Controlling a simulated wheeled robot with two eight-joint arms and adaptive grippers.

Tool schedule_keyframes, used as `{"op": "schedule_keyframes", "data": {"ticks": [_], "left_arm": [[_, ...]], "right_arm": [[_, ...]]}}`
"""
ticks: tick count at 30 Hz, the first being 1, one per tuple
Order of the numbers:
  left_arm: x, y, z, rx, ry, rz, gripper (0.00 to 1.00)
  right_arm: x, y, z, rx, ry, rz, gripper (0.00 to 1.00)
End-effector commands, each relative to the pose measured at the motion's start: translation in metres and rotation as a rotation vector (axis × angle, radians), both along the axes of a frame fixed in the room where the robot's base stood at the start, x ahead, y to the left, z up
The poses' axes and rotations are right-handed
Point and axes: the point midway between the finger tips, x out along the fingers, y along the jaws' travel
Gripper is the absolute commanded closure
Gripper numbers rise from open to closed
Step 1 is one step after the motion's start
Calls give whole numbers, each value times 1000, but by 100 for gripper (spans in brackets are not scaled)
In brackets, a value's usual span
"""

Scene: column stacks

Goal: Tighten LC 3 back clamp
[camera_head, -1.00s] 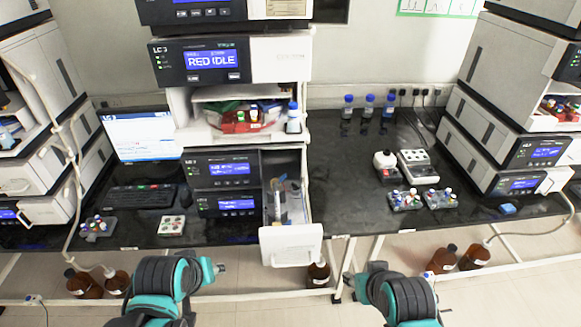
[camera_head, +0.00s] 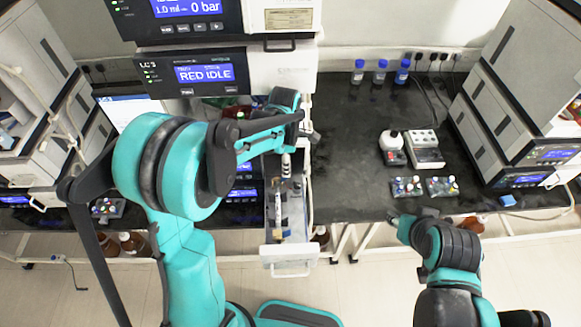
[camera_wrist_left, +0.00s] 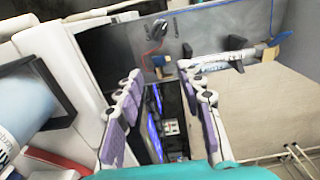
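The LC 3 stack (camera_head: 140,75) stands at centre left, its display reading RED IDLE. Its drawer (camera_head: 305,235) is pulled out, with a slim column (camera_head: 278,205) lying lengthwise inside. The back clamp is too small and partly hidden to make out its setting. My left gripper (camera_head: 308,132) is over the drawer's back end, apart from the column as far as I see. In the left wrist view its two purple-padded fingers (camera_wrist_left: 160,100) are spread with nothing between them; the column (camera_wrist_left: 218,63) lies beyond the right finger. My right gripper (camera_head: 397,218) is low at the bench's front edge.
Blue-capped bottles (camera_head: 380,72) stand at the back of the bench. A white-topped device (camera_head: 391,145), a white block (camera_head: 425,148) and vial racks (camera_head: 407,187) stand right of the drawer. Bench between them and the drawer is clear. Another LC stack (camera_head: 515,130) stands far right.

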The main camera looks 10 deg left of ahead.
Motion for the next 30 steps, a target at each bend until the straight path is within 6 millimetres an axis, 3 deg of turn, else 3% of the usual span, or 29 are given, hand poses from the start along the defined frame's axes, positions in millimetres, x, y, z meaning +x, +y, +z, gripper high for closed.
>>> {"op": "schedule_keyframes", "data": {"ticks": [9,21,22,26,30], "left_arm": [[1,0,-51,0,-2,-2,62],[0,0,-62,0,-2,-3,62],[0,0,-62,0,-2,-3,65],[0,0,-62,0,-2,-3,99],[0,0,-62,0,-2,-3,100]], "right_arm": [[0,0,-5,0,0,0,60],[0,0,-6,0,0,0,60],[0,0,-6,0,0,0,60],[0,0,-6,0,0,0,60],[0,0,-6,0,0,0,60]]}}
